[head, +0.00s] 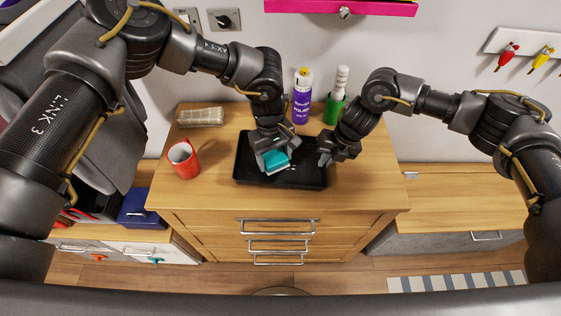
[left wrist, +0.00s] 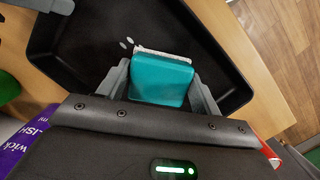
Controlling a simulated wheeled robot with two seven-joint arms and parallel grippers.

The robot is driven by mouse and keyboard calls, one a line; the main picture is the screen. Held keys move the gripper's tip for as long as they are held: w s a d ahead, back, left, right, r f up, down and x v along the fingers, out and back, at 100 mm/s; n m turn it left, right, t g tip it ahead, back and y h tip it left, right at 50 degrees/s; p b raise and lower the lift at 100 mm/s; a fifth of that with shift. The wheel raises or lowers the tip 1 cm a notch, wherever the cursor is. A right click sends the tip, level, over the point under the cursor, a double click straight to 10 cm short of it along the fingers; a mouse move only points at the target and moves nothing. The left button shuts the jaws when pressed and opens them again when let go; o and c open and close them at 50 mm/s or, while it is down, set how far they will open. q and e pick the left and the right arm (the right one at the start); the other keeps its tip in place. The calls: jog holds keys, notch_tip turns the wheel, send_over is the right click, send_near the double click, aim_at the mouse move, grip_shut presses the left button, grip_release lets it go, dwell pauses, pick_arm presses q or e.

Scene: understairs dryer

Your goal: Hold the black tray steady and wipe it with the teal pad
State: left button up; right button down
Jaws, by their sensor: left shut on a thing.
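The black tray (head: 300,176) lies on top of the wooden drawer unit. The teal pad (head: 275,160) is in my left gripper (head: 274,157), over the left half of the tray. In the left wrist view the teal pad (left wrist: 160,80) sits between both fingers, its pale underside edge towards the tray floor. I cannot tell whether it touches the tray. Two small white spots (left wrist: 126,43) show on the tray floor beside the pad. My right gripper (head: 326,158) is at the tray's right back rim; its fingers are too small to read, and whether it grips the rim is unclear.
The right part of the wooden top (head: 375,180) is clear.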

aim_at(286, 156)
pick_arm(q)
jog(key=shift+f, duration=0.55)
jog(key=shift+s+d+f, duration=0.1)
jog(key=shift+d+f, duration=0.05)
jog(key=shift+d, duration=1.65)
jog(key=shift+f, duration=0.1)
jog(key=shift+a, duration=0.15)
jog(key=shift+a+r, duration=0.15)
jog(key=shift+a, duration=0.75)
jog(key=shift+a+r, duration=0.1)
jog(key=shift+a, duration=0.75)
